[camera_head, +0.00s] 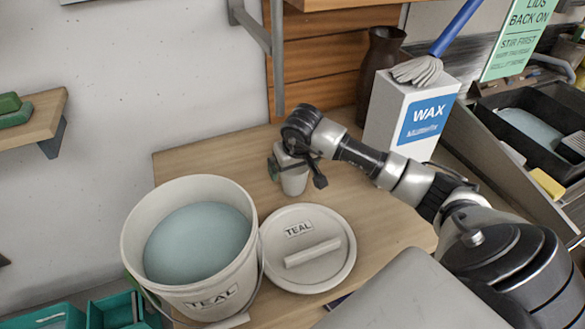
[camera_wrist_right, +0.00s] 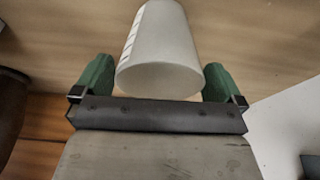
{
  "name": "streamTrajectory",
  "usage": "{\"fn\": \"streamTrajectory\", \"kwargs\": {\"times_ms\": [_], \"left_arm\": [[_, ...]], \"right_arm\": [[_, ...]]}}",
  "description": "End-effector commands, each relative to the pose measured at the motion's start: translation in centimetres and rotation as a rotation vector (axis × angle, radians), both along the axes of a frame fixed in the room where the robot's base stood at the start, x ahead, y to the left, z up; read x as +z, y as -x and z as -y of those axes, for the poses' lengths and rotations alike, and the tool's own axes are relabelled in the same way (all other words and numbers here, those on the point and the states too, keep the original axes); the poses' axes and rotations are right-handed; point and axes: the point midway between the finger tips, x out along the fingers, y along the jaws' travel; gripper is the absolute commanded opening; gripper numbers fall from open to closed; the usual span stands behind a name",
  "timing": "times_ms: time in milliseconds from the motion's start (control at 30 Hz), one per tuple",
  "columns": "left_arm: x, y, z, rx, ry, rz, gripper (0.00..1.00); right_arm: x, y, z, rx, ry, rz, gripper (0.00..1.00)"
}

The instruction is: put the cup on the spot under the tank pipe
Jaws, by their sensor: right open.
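A small off-white cup (camera_head: 293,180) stands on the wooden table beyond the lidded area, with marks down one side in the right wrist view (camera_wrist_right: 160,55). My right gripper (camera_head: 296,171) is at the cup, with its green fingertips on either side of it. In the right wrist view the fingers (camera_wrist_right: 158,80) are open, with small gaps beside the cup. My left gripper is not in view. I cannot make out a tank, its pipe or a marked spot.
A white bucket of teal glaze (camera_head: 212,297) stands at the table's left front, its lid (camera_head: 325,268) beside it. A white WAX box (camera_head: 392,112) and brown vase (camera_head: 377,65) stand behind my right arm. A sink with dark trays (camera_head: 535,95) is at right. Bare tabletop (camera_head: 215,160) lies left of the cup.

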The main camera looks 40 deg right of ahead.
Motion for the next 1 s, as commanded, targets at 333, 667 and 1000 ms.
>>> {"fn": "streamTrajectory", "kwargs": {"times_ms": [333, 667, 1000], "left_arm": [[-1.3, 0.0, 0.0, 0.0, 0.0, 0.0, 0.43], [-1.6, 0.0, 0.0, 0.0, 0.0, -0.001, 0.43], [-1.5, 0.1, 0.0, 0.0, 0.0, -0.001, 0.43]], "right_arm": [[7.0, 2.1, -0.5, 0.0, 0.004, 0.005, 1.0], [10.2, 3.1, -0.7, -0.002, 0.002, 0.0, 1.0], [10.2, 3.1, -0.7, -0.001, 0.002, 0.0, 1.0]]}}
